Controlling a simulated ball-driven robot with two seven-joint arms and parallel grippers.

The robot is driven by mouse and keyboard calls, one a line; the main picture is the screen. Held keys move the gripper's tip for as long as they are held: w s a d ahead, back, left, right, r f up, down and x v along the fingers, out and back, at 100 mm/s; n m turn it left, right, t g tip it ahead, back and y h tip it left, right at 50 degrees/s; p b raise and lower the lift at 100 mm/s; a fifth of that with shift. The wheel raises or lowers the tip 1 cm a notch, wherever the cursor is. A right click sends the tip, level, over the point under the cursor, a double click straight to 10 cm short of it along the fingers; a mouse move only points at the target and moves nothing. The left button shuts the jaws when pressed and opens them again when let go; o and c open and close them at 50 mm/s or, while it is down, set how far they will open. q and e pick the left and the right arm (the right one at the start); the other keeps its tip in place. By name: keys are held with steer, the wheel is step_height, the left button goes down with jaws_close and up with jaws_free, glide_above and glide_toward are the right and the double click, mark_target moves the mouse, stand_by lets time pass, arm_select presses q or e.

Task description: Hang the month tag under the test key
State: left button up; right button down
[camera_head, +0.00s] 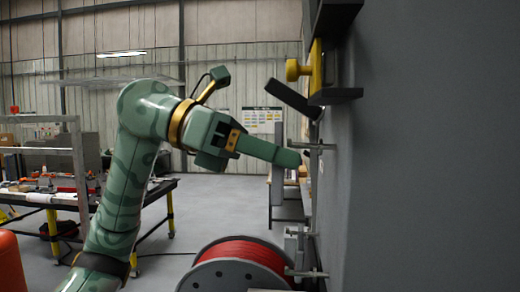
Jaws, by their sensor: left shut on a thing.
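My left gripper (288,156) reaches in from the left toward the dark grey wall panel at the right. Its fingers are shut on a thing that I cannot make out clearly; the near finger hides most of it. I cannot identify the month tag for certain. A yellow part with a round knob (293,69), probably the test key, sticks out from the panel above and right of the gripper. A dark flat piece (294,99) hangs tilted just below it, above the fingertips and apart from them. My right gripper is not in view.
Dark brackets (336,96) jut from the panel (420,160) around the yellow part. A thin metal rod (318,146) lies close by the fingertips. A red cable reel (240,262) stands below. A cluttered workbench (60,196) is at the left. Open floor lies between.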

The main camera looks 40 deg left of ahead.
mark_target(336, 177)
arm_select(q)
steer(key=shift+x, duration=2.05)
steer(key=shift+w+a, duration=0.1)
steer(key=o, duration=0.9)
steer(key=shift+c, duration=0.2)
steer(key=b+v, duration=0.2)
steer(key=v, duration=1.4)
steer(key=shift+a, duration=0.15)
